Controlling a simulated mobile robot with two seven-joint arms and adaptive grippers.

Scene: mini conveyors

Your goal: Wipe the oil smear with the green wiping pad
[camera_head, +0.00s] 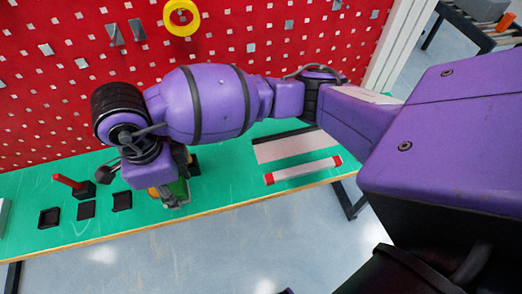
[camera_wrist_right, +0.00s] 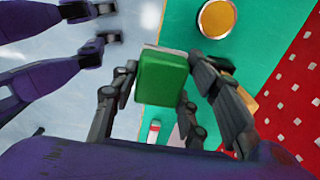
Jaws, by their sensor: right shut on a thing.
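My right gripper (camera_wrist_right: 157,88) is shut on the green wiping pad (camera_wrist_right: 162,78), with fingers on both sides of it in the right wrist view. In the head view the right gripper (camera_head: 174,193) is over the front part of the green bench (camera_head: 230,185), with the pad (camera_head: 180,187) partly hidden by it. I cannot tell whether the pad touches the bench. No oil smear can be made out clearly. Purple parts with dark ends at the upper left of the wrist view may be my left arm; its gripper state is unclear.
A round amber-topped item (camera_wrist_right: 216,18) stands on the bench beside the pad. A red-ended white bar (camera_head: 302,170) and a pale panel (camera_head: 285,147) lie to the right. Small black trays (camera_head: 49,217) lie left. A red pegboard (camera_head: 50,100) closes the back.

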